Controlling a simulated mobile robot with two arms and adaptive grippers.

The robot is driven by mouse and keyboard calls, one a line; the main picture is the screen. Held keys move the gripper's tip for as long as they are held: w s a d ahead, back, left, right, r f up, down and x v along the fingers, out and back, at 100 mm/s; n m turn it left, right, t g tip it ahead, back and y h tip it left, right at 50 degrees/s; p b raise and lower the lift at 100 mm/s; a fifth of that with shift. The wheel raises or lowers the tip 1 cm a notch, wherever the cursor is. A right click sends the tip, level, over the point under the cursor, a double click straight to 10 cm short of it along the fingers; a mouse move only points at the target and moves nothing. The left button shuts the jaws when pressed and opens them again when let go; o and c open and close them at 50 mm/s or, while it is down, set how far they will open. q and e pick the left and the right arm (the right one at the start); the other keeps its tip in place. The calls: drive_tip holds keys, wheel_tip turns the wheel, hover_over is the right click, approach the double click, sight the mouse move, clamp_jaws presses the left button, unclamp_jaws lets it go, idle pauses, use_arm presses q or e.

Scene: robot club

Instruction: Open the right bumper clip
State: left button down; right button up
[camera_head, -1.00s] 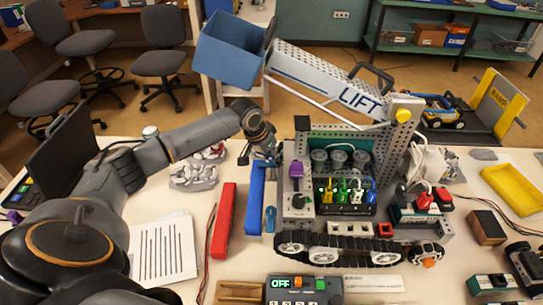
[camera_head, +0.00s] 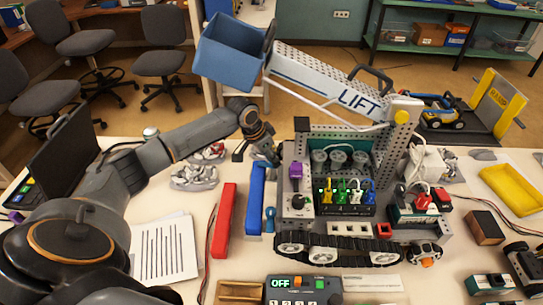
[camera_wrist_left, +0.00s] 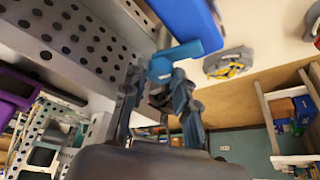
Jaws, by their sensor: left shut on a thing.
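The robot model (camera_head: 340,225) stands on the table with tracks along its near side. A long blue bumper bar (camera_head: 257,198) lies along its left side. One blue clip (camera_head: 269,219) shows near the bar's near end. My left gripper (camera_head: 270,158) is at the far end of that side, low against the model's wall. In the left wrist view its two dark fingers are closed around the blue clip (camera_wrist_left: 186,54), beside the blue bumper (camera_wrist_left: 188,18) and perforated grey wall (camera_wrist_left: 65,40). The clip's exact angle is hard to tell. My right gripper is not in view.
A red bar (camera_head: 225,220) lies left of the blue one. The LIFT arm (camera_head: 330,85) with a blue bucket (camera_head: 230,52) hangs above my gripper. A control box (camera_head: 303,290) reading OFF sits in front. Printed paper (camera_head: 165,250) lies at left.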

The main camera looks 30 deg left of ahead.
use_arm(q)
drive_tip(key=m+h, duration=0.1)
drive_tip(key=m, duration=0.1)
drive_tip(key=shift+m+g, duration=0.3)
drive_tip(key=m+b, duration=0.1)
drive_tip(key=m+h, duration=0.1)
drive_tip(key=m, duration=0.1)
drive_tip(key=shift+w+a+f+m+g+b, duration=0.2)
drive_tip(key=shift+m+g+b, duration=0.1)
drive_tip(key=shift+g+b, duration=0.1)
drive_tip(key=m+g+b, duration=0.1)
drive_tip(key=m+b, duration=0.1)
drive_tip(key=m+g+b, duration=0.1)
drive_tip(key=m+b, duration=0.1)
drive_tip(key=m, duration=0.1)
drive_tip(key=shift+w+h, duration=0.2)
drive_tip(key=shift+h, duration=0.2)
drive_tip(key=shift+r+m+g+b, duration=0.15)
drive_tip(key=shift+m+g+b, duration=0.65)
drive_tip(key=shift+m+b, duration=1.2)
drive_tip(key=shift+m+p, duration=0.3)
drive_tip(key=shift+m, duration=0.1)
drive_tip(key=c, duration=1.3)
unclamp_jaws()
drive_tip(key=shift+w, duration=0.1)
